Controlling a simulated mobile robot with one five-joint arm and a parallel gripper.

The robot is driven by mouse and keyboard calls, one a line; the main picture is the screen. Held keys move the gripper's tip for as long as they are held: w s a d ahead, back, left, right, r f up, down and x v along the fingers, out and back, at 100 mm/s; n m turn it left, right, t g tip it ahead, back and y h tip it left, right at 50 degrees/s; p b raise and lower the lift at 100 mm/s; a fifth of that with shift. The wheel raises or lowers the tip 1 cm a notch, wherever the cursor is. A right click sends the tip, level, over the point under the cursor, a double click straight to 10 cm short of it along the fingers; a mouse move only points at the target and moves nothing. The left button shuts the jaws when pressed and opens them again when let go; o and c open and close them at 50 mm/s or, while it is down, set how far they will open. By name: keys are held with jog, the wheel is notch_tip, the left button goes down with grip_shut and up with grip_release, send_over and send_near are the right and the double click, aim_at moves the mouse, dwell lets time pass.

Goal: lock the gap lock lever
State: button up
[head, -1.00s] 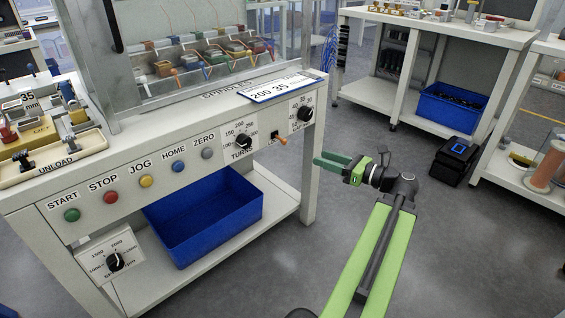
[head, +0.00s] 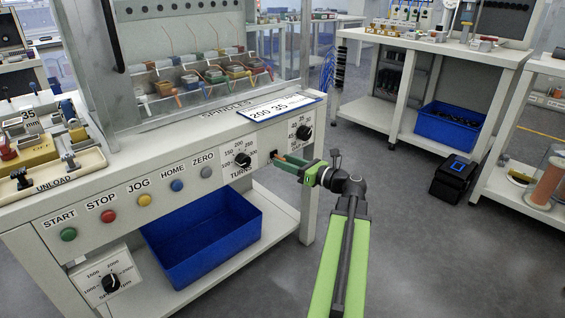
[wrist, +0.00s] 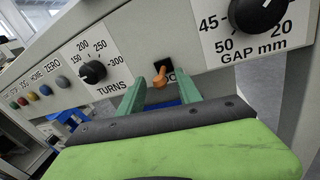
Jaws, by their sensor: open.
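The gap lock lever is a small orange lever (wrist: 160,78) standing out of a dark slot on the machine's front panel, between the TURNS and GAP dials. In the wrist view it lies between the two green fingers of my gripper (wrist: 161,86), which are apart on either side of it. I cannot tell whether either finger touches it. The label behind it is partly hidden. In the head view my gripper (head: 288,166) is right at the panel and covers most of the lever.
The TURNS dial (wrist: 93,72) is left of the lever and the GAP dial (wrist: 262,12) is to its upper right. Coloured push buttons (head: 145,200) run along the panel to the left. A blue bin (head: 200,240) sits on the shelf below.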

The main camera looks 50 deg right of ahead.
jog(key=shift+w+a, duration=0.1)
jog(key=shift+w, duration=0.6)
